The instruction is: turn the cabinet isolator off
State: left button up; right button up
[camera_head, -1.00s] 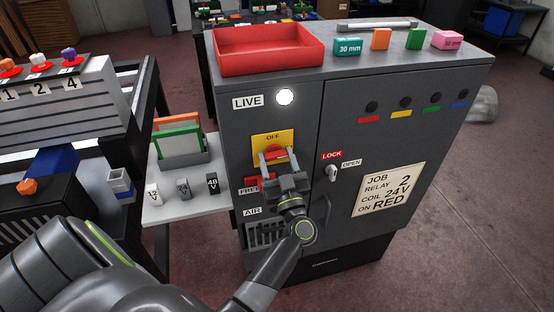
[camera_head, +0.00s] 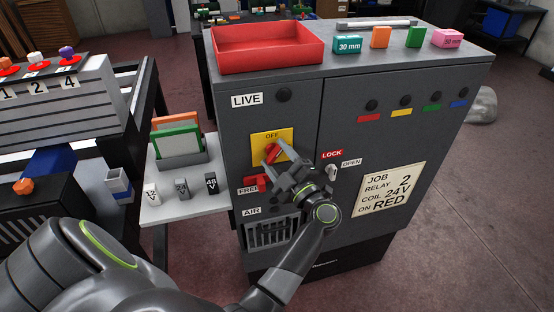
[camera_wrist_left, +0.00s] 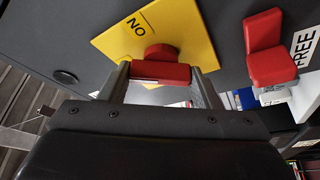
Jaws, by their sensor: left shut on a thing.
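The cabinet isolator is a red rotary handle (camera_head: 272,152) on a yellow plate (camera_head: 286,136) on the grey cabinet's front. The plate reads OFF at its top in the head view, and ON shows on it in the left wrist view. My left gripper (camera_head: 272,159) is shut on the red handle, which is tilted; in the left wrist view the handle (camera_wrist_left: 161,70) sits between the two fingers. The lamp (camera_head: 284,94) beside the LIVE label is dark. My right gripper is not in view.
A red lever (camera_head: 257,183) by the FREE label is just below left of the isolator. A small lock knob (camera_head: 331,173) by LOCK and OPEN is to the right. A red tray (camera_head: 266,48) stands on top. A side shelf (camera_head: 180,211) holds several small blocks.

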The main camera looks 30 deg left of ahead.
pick_arm(q)
jog(key=n+g, duration=0.1)
jog(key=n, duration=0.2)
jog(key=shift+n+g+h+b, duration=0.6)
jog(key=shift+n+h, duration=0.3)
jog(key=shift+n, duration=1.3)
jog(key=o, duration=1)
jog(key=shift+r, duration=0.15)
